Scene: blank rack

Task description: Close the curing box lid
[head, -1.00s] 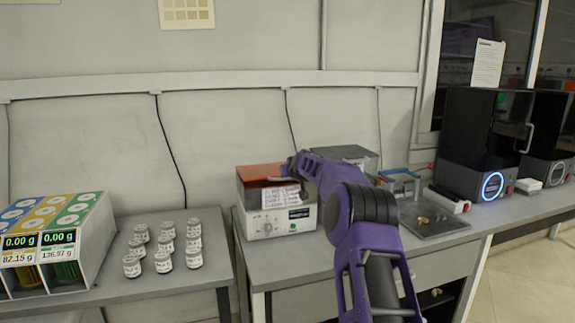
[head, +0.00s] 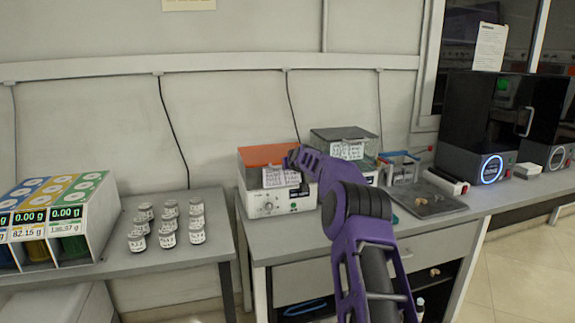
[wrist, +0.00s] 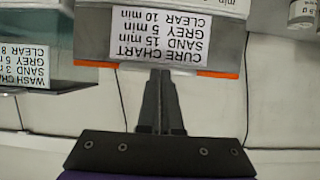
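The curing box (head: 262,202) is a white unit with knobs on its front, standing on the bench. Its orange lid (head: 268,154) appears to lie across the top; I cannot tell whether it is fully seated. A cure chart label (head: 281,177) is on its front, and shows upside down in the wrist view (wrist: 160,30). My gripper (head: 290,159) is at the lid's front right edge. Contact is unclear.
A wash box (head: 345,140) with a clear cover stands close on the right. A grey tray (head: 445,206) and a black printer-like machine (head: 477,125) are farther right. Several labelled jars (head: 167,225) and a dispenser (head: 65,225) stand on the left table.

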